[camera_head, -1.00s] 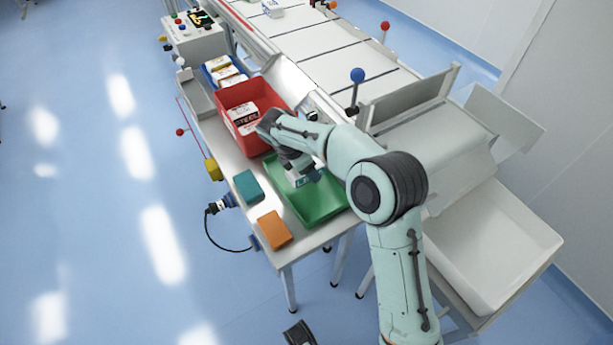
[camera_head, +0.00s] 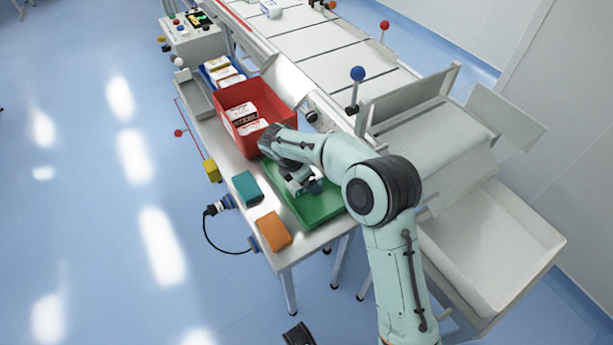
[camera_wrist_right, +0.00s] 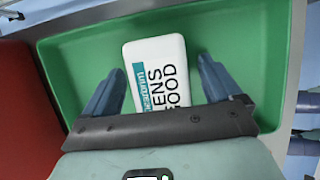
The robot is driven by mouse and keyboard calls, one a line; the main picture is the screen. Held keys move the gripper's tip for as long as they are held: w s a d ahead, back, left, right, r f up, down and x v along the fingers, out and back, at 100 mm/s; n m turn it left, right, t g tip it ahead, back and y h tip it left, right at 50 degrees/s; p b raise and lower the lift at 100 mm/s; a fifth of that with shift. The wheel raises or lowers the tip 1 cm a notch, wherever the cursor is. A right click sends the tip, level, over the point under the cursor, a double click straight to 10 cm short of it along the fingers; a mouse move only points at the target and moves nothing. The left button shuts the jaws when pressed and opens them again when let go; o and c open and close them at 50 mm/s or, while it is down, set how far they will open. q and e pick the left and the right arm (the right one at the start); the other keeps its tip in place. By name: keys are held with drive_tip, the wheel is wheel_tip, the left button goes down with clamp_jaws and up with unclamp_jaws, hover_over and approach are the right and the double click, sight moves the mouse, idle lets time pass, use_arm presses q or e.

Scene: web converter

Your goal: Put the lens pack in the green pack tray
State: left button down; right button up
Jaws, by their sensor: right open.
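The lens pack (camera_wrist_right: 160,75) is white with a teal band and dark lettering reading "LENS GOOD". In the right wrist view it is within the green pack tray (camera_wrist_right: 75,60), between my right gripper's fingers. My right gripper (camera_wrist_right: 158,88) is open, with a gap on each side of the pack. In the head view the green pack tray (camera_head: 318,212) is at the front of the table, and my right gripper (camera_head: 305,187) is low over it. My arm hides much of the tray and pack there.
A red bin (camera_head: 238,96) with white packs stands directly behind the tray. A teal block (camera_head: 247,188) and an orange block (camera_head: 273,231) lie left of it. A blue-knobbed lever (camera_head: 357,75) and the conveyor are behind right. A white bin (camera_head: 480,250) is at right.

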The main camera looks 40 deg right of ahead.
drive_tip(key=p+v, duration=0.2)
drive_tip(key=v, duration=0.9)
drive_tip(key=shift+r+p, duration=0.15)
drive_tip(key=shift+p, duration=0.25)
use_arm(q)
drive_tip(key=shift+g, duration=0.5)
drive_tip(key=shift+s+d+r, duration=0.3)
drive_tip(key=shift+s+r, duration=0.5)
drive_tip(key=shift+r, duration=0.05)
drive_tip(key=shift+s+d+r, duration=0.3)
drive_tip(key=shift+s+r, duration=0.5)
use_arm(e)
drive_tip(key=shift+a+r, duration=0.15)
drive_tip(key=shift+r, duration=0.35)
use_arm(q)
drive_tip(key=shift+r, duration=0.1)
use_arm(e)
drive_tip(key=shift+r, duration=0.1)
